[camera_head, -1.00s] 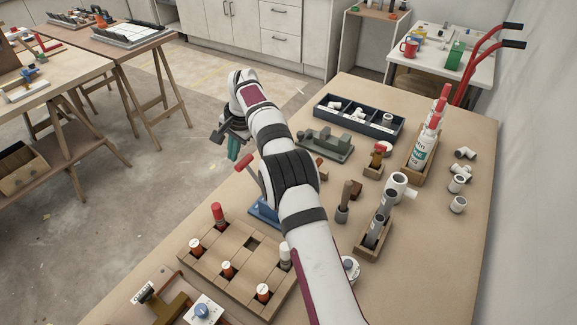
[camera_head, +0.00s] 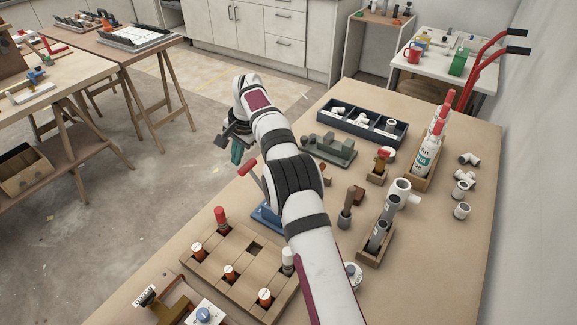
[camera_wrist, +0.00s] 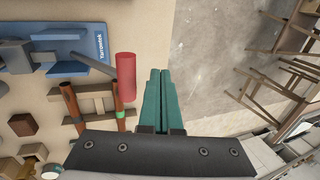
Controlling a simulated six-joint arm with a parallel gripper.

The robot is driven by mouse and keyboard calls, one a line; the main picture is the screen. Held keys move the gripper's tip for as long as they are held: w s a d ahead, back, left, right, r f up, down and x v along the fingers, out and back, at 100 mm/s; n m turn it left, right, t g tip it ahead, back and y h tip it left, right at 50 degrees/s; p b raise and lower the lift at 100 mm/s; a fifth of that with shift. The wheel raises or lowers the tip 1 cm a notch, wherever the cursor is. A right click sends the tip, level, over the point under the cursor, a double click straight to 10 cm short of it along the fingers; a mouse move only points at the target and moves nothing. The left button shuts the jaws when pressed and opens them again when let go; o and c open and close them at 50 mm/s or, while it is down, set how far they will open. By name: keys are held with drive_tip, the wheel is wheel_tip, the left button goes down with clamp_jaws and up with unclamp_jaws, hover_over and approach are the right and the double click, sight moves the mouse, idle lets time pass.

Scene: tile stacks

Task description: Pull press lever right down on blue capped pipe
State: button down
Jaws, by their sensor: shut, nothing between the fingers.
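The press has a blue base (camera_head: 266,215), mostly hidden behind my arm in the head view. Its lever ends in a red grip (camera_head: 248,168), raised beside my arm. In the wrist view the blue base (camera_wrist: 88,48) is at upper left, with grey metal parts on it, and the red grip (camera_wrist: 126,76) points toward the camera. My gripper (camera_head: 236,154) has teal fingers, shut and empty. In the wrist view my gripper (camera_wrist: 160,76) is just right of the red grip, with a small gap in the picture. I cannot make out a blue-capped pipe in the press.
A wooden rack (camera_wrist: 92,104) with copper-coloured pipes stands near the press in the wrist view. A wooden tile block (camera_head: 213,262) with capped pieces lies in front. Bottles (camera_head: 427,150) and a blue divided tray (camera_head: 345,128) are farther right. Open floor lies left of the table.

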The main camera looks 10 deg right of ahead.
drive_tip(key=v, duration=1.5)
drive_tip(key=shift+r, duration=0.35)
drive_tip(key=shift+s+d, duration=0.1)
